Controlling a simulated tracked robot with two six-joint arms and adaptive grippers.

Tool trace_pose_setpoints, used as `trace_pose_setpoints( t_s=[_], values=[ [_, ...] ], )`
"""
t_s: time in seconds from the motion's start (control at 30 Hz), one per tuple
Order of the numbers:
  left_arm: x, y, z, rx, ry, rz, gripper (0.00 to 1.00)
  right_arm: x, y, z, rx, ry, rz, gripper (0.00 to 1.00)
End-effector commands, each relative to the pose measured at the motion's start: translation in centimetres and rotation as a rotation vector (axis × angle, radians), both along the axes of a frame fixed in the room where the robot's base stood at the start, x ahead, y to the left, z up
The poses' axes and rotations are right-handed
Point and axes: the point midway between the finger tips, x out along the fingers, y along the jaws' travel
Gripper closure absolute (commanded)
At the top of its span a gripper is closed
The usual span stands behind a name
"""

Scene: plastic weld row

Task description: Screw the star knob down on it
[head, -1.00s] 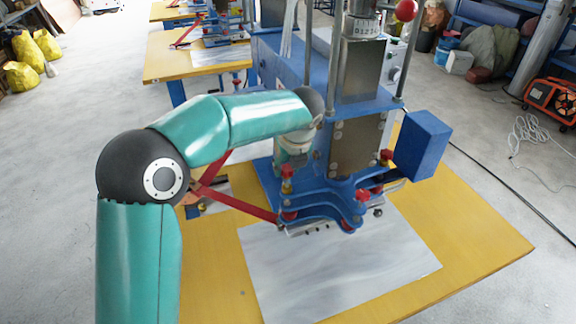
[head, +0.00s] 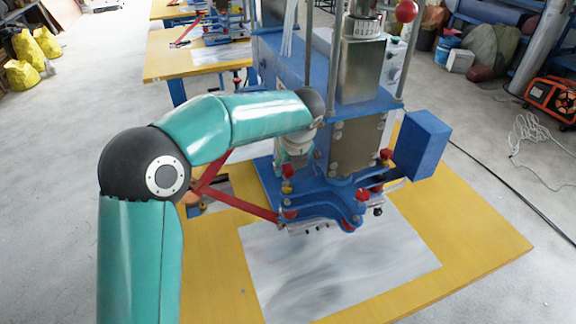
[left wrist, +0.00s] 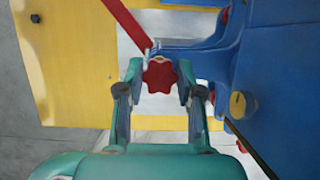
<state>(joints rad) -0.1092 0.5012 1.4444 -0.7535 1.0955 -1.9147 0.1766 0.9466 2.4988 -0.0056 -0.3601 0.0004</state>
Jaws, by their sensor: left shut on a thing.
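The red star knob (left wrist: 160,75) is in the middle of the left wrist view, between the two fingers of my left gripper (left wrist: 160,82), which is shut on it. In the head view the knob (head: 288,171) shows just under my left gripper (head: 289,166), at the left side of the blue press plate (head: 320,205). A brass-coloured part sits below the knob. The knob's thread and how far down it sits are hidden. My right gripper is not in view.
More red knobs (head: 361,194) stand on the front of the press. A red lever (head: 240,206) runs left of it, below my forearm. A blue box (head: 423,144) juts out at right. A grey sheet (head: 340,265) lies on the yellow table (head: 480,240), whose right part is clear.

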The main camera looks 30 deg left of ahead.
Motion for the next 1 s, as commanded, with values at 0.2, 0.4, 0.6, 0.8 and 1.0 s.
trace_pose_setpoints(
  t_s=[0.2,0.4,0.6,0.8,1.0],
  values=[
    [0.0,0.0,-0.9,0.000,0.001,0.000,0.87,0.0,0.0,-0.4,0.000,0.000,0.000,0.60],
    [0.0,0.0,-1.3,0.000,0.001,-0.001,0.87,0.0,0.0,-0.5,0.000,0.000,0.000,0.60],
    [0.0,0.0,-1.3,0.000,0.000,-0.001,0.87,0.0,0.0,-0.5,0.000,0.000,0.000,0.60],
    [0.0,0.0,-1.2,0.000,0.000,-0.001,0.87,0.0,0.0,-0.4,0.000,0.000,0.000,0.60],
    [0.0,0.0,-1.2,0.000,0.000,-0.001,0.87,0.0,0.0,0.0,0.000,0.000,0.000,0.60]
  ],
)
